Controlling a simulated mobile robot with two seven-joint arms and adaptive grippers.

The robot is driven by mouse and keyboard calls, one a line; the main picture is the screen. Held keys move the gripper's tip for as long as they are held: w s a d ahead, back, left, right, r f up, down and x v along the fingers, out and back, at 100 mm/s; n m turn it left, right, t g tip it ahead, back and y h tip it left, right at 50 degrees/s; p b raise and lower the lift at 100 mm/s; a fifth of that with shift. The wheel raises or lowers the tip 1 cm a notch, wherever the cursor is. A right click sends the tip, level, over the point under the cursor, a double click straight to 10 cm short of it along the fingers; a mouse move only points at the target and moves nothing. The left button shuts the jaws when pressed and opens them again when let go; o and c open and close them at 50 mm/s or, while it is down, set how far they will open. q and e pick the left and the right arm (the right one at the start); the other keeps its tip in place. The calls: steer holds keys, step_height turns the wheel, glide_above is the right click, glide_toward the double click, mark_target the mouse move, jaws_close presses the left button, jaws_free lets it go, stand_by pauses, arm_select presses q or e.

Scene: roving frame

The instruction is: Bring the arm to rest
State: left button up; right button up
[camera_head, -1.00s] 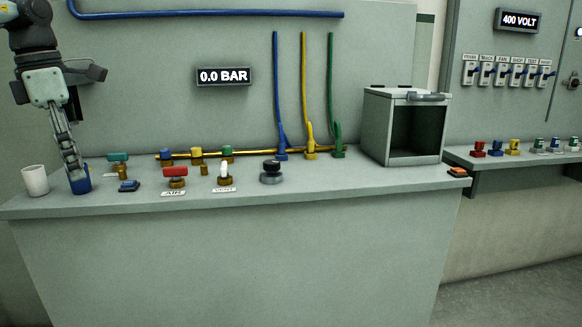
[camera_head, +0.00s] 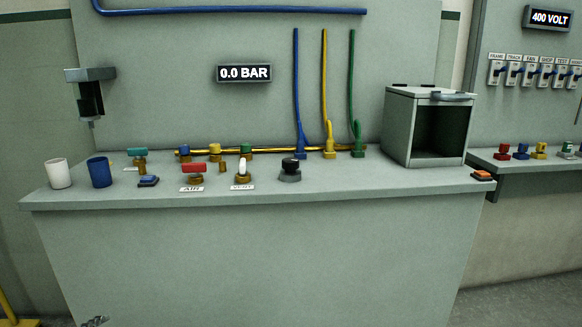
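Only a small grey tip of what looks like my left gripper (camera_head: 95,321) shows at the bottom edge, low in front of the bench. The rest of it is cut off, so its fingers cannot be judged. My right gripper is out of view. A blue cup (camera_head: 100,173) stands upright on the bench at the left, with nothing of mine touching it. A white cup (camera_head: 58,174) stands to its left.
The bench (camera_head: 330,188) carries a red-handled AIR valve (camera_head: 194,170), a VENT valve (camera_head: 243,172), a black knob (camera_head: 290,169) and an open-fronted box (camera_head: 398,125). A wall-mounted device (camera_head: 91,92) hangs above the cups. A yellow item (camera_head: 7,308) shows at lower left.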

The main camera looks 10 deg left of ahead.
arm_select(q)
steer(key=s+d+f+n+g+y, duration=0.1)
steer(key=s+d+f+n+g, duration=0.15)
steer(key=f, duration=0.25)
steer(key=s+d+f+n+g, duration=0.1)
steer(key=s+d+f+n, duration=0.25)
steer(key=f, duration=0.25)
steer(key=s+d+f+n+g+h, duration=0.1)
steer(key=s+d+f, duration=0.3)
steer(key=d, duration=0.4)
steer(key=s+d+f+n+g, duration=0.3)
steer(key=s+d+f, duration=0.1)
steer(key=s+d, duration=0.2)
steer(key=s+d+f+n+g+h, duration=0.1)
steer(key=s+d+f+n+g, duration=0.1)
steer(key=s+d+f, duration=0.3)
steer(key=d, duration=0.4)
steer(key=shift+s+d+h, duration=0.3)
steer(key=shift+s+d, duration=0.05)
